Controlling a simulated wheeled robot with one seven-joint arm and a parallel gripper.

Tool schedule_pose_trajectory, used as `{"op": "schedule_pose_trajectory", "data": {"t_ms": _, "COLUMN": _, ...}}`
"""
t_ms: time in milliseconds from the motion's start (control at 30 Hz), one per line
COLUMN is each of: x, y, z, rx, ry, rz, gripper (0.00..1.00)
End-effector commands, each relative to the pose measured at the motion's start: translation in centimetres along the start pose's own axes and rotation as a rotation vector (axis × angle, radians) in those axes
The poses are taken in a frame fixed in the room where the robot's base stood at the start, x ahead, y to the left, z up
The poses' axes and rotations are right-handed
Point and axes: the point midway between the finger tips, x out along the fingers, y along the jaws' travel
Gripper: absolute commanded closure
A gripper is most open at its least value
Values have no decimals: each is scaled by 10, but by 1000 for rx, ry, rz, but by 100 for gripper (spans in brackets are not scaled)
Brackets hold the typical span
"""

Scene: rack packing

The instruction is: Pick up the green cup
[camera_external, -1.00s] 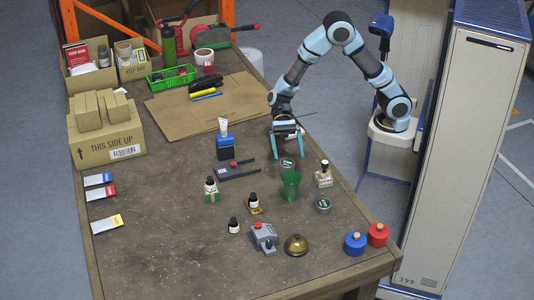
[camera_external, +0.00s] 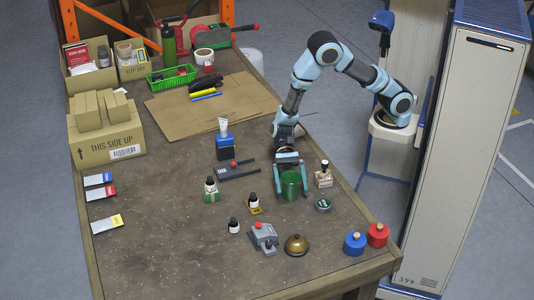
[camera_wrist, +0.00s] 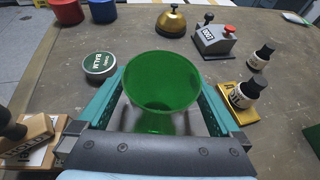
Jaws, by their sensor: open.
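The green cup (camera_external: 290,185) stands upright on the table toward the right side. In the wrist view the cup (camera_wrist: 162,95) is in the middle, its open rim facing up and its inside empty. My gripper (camera_external: 291,194) is open, with one teal finger on each side of the cup. In the wrist view my gripper's fingers (camera_wrist: 163,112) flank the cup left and right. I cannot tell whether either finger touches it.
A balm tin (camera_external: 323,205) and a wooden stamp (camera_external: 323,176) stand close on the right. A small black-capped bottle (camera_external: 254,203) on a yellow stand is to the left. A brass bell (camera_external: 296,244) and a grey device (camera_external: 264,237) are in front.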

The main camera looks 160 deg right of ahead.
Motion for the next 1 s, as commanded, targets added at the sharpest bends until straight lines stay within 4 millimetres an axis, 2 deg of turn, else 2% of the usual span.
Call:
{"op": "schedule_pose_trajectory", "data": {"t_ms": 133, "x": 17, "y": 0, "z": 2, "rx": 0, "ry": -1, "rz": 0, "gripper": 0}}
{"op": "schedule_pose_trajectory", "data": {"t_ms": 400, "x": 20, "y": 0, "z": 1, "rx": 0, "ry": -1, "rz": -1, "gripper": 0}}
{"op": "schedule_pose_trajectory", "data": {"t_ms": 1000, "x": 20, "y": 0, "z": 1, "rx": 0, "ry": -1, "rz": -1, "gripper": 66}}
